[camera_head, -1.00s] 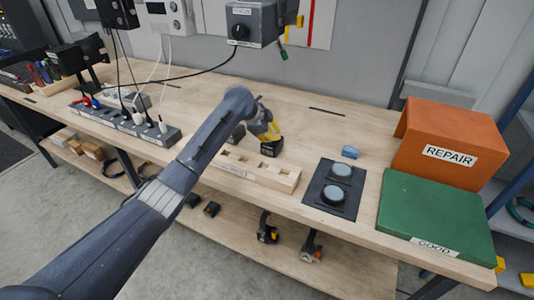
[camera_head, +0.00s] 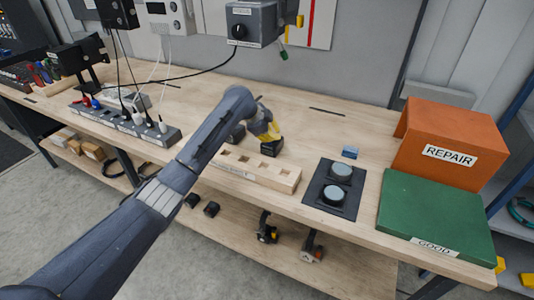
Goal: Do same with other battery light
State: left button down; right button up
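A yellow tool (camera_head: 267,129) with a black battery base (camera_head: 271,147) stands on the bench just behind a wooden block with square holes (camera_head: 283,179). It may be a battery light; its upper part is partly hidden. My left arm reaches in from the lower left, and its gripper (camera_head: 259,112) is at the top of the yellow tool. The wrist hides most of the fingers, so I cannot see whether they hold it. A dark object (camera_head: 236,134) shows beside the wrist, partly covered. My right gripper is out of view.
A black panel (camera_head: 318,194) with two round grey tops lies right of the block. A small blue item (camera_head: 350,152) is behind it. A green GOOD box (camera_head: 433,213) and orange REPAIR bin (camera_head: 455,130) stand at right. A power strip (camera_head: 125,121) lies at left.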

pick_arm(q)
jog(key=shift+r, duration=0.35)
jog(key=shift+r, duration=2.9)
